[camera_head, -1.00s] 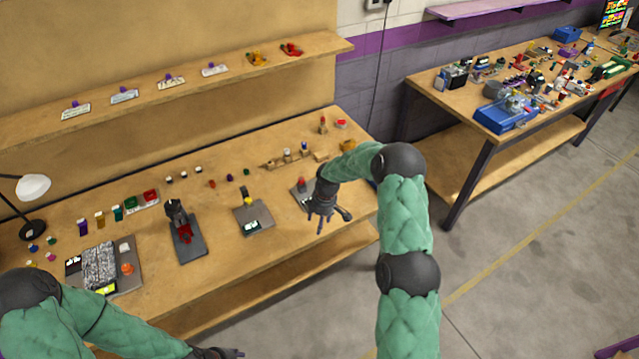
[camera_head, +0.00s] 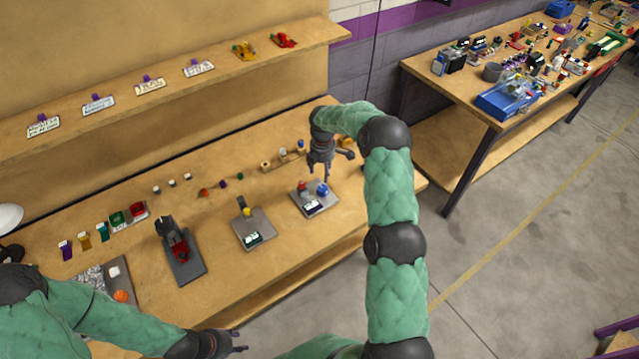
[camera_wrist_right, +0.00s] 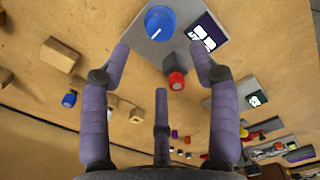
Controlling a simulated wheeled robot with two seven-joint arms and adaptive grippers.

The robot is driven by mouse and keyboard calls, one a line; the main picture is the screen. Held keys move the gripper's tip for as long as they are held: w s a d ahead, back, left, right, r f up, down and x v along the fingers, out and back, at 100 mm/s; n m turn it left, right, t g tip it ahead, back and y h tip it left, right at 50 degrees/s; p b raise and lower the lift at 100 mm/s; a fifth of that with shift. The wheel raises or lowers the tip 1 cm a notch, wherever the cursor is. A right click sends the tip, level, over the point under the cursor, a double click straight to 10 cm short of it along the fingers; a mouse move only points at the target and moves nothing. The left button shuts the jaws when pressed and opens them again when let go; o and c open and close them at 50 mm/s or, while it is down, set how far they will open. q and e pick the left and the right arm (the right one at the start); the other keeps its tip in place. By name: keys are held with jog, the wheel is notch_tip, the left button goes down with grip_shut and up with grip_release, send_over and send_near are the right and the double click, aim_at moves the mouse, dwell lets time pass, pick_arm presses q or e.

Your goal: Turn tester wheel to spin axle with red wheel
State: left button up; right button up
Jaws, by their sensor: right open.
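The tester is a grey plate (camera_head: 314,206) near the right end of the bench. It carries a blue knob (camera_head: 322,188) with a white pointer line, a small screen (camera_wrist_right: 208,32), and a red wheel (camera_head: 302,186) on a dark block. The right wrist view shows the blue knob (camera_wrist_right: 160,23) and the red wheel (camera_wrist_right: 176,81). My right gripper (camera_head: 320,177) is open and empty, hanging just behind and above the tester. In the wrist view its fingers spread either side of the red wheel, with no visible contact. My left gripper (camera_head: 238,341) is low at the bench's front edge; its opening is unclear.
Left of the tester stand a grey plate with a yellow part (camera_head: 250,233) and a dark stand with a red part (camera_head: 181,258). Small wooden blocks (camera_wrist_right: 60,54) lie behind the tester. A shelf (camera_head: 218,72) runs above the bench. Bare bench lies in front of the tester.

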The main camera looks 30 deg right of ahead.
aim_at(322, 188)
notch_tip(322, 188, down, 10)
jog(key=shift+r, duration=0.2)
jog(key=shift+s, duration=0.1)
jog(key=shift+c, duration=0.2)
jog(key=shift+b, duration=0.3)
jog(key=c, duration=1.1)
